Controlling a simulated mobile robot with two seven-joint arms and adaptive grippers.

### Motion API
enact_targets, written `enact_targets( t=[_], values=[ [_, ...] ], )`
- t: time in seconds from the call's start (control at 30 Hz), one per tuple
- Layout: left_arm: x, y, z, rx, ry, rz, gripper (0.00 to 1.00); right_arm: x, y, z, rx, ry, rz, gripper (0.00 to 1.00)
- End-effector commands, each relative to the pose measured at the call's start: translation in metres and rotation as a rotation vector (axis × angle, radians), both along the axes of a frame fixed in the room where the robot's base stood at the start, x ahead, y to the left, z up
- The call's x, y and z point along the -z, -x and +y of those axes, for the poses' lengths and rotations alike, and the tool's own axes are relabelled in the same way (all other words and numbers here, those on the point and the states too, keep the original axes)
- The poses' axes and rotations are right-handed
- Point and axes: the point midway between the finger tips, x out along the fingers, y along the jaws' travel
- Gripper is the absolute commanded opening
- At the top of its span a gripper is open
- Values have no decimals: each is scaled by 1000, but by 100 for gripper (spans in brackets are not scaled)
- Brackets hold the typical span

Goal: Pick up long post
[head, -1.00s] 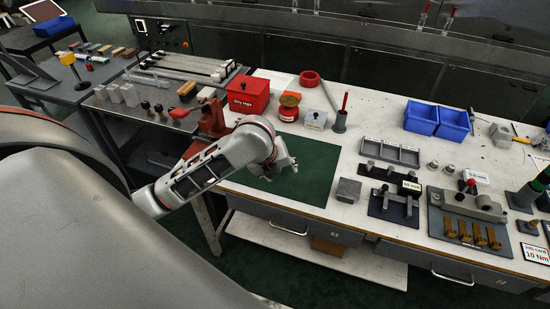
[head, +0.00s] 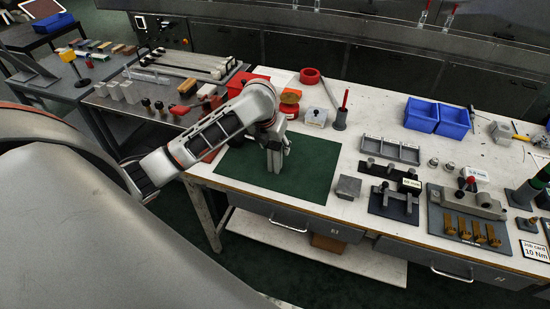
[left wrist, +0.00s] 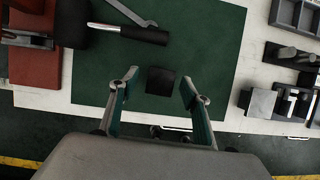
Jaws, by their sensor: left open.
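My left gripper (head: 277,170) points down over the green mat (head: 318,170) on the workbench. In the left wrist view the left gripper (left wrist: 160,83) is open, its two fingers well apart. A small dark square thing (left wrist: 161,81) shows between the fingertips against the mat; I cannot tell whether it is the top of an upright post. Several long pale bars (head: 190,63) lie on the grey side table at the back left. I cannot tell for sure which thing is the long post. My right gripper is not in view.
A red vise (left wrist: 35,55) and a black-handled tool (left wrist: 145,35) are beside the gripper. A grey block (head: 348,188) stands right of the mat. Blue bins (head: 437,117), a grey divided tray (head: 390,150) and fixtures (head: 465,215) occupy the right side. The mat's right part is clear.

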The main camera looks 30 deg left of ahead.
Motion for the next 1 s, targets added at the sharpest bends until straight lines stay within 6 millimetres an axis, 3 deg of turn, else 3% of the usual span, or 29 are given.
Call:
enact_targets(
  t=[0.13, 0.37, 0.57, 1.0],
  values=[
    [11, -5, 1, -1, 0, -1, 47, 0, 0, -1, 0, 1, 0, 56],
    [12, -5, 1, 0, 0, -2, 47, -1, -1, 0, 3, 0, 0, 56],
    [12, -5, 1, 0, 0, -2, 0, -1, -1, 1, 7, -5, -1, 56],
    [5, -6, 2, 0, -2, -4, 0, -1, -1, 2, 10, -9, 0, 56]
  ],
)
